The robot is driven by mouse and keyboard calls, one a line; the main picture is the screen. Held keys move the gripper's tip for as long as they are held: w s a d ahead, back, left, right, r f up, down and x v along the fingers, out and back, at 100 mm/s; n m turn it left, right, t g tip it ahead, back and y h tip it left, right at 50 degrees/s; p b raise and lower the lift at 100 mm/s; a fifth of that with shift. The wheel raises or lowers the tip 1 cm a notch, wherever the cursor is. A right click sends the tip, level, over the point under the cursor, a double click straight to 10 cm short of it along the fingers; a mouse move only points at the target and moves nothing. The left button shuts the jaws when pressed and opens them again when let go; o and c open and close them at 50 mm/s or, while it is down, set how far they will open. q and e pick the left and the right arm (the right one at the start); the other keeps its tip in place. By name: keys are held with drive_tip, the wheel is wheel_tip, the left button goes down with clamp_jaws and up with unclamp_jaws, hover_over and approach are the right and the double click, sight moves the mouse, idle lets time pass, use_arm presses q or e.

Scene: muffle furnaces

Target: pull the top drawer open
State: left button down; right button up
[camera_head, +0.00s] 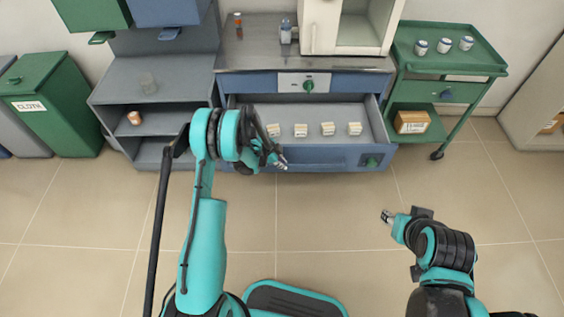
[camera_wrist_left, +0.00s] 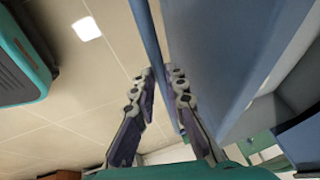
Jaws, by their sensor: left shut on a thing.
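A drawer in the blue-grey cabinet stands pulled out, its blue front (camera_head: 325,157) toward me and its grey tray showing several small pale boxes (camera_head: 301,130). My left gripper (camera_head: 281,163) is at the left part of this front. In the left wrist view its two fingers (camera_wrist_left: 160,82) are closed on a thin blue bar (camera_wrist_left: 152,45) beside the blue front (camera_wrist_left: 215,60); I cannot tell whether the bar is a handle or an edge. My right gripper (camera_head: 387,216) is apart from the cabinet over the floor, too small to read.
Above the open drawer is a shut blue front with a white panel and green knob (camera_head: 309,86). A green cart (camera_head: 440,90) stands right, grey shelves (camera_head: 110,92) and a green bin (camera_head: 50,100) left. The floor in front is clear.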

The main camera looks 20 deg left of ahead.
use_arm(q)
drive_tip(key=c, duration=1.6)
unclamp_jaws()
drive_tip(key=shift+o, duration=0.2)
drive_tip(key=shift+r, duration=0.1)
drive_tip(key=v, duration=1.1)
drive_tip(key=shift+s+r, duration=0.15)
drive_tip(key=shift+r, duration=0.2)
drive_tip(key=shift+a, duration=0.15)
